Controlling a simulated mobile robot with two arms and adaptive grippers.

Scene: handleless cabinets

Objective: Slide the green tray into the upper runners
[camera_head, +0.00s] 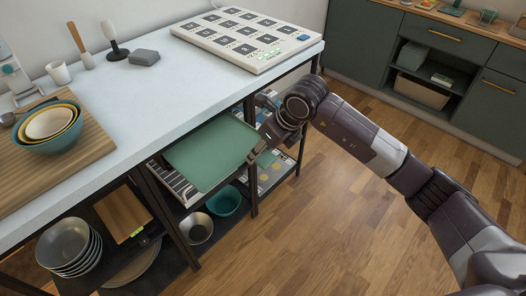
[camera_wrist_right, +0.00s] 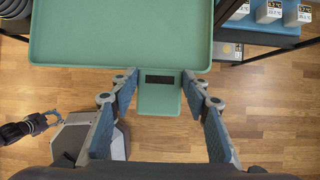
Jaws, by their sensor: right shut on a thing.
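The green tray (camera_head: 212,153) is roughly level and partly under the worktop, at the middle bay of the black frame. Its near part sticks out over the floor. My right gripper (camera_head: 262,147) is at its right front edge. In the right wrist view, the fingers (camera_wrist_right: 160,88) are shut on the tab of the green tray (camera_wrist_right: 120,32), one on each side. The upper runners are hidden by the tray and worktop. A small dark gripper, apparently my left (camera_wrist_right: 45,122), shows at the left of the wrist view, apart from the tray; its fingers are too small to judge.
Under the tray is a striped insert (camera_head: 172,183). Below stand a teal bowl (camera_head: 224,201) and a metal bowl (camera_head: 196,228). A black frame post (camera_head: 253,185) stands beside the tray. Stacked bowls (camera_head: 68,247) are at lower left. The floor (camera_head: 320,220) is clear.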

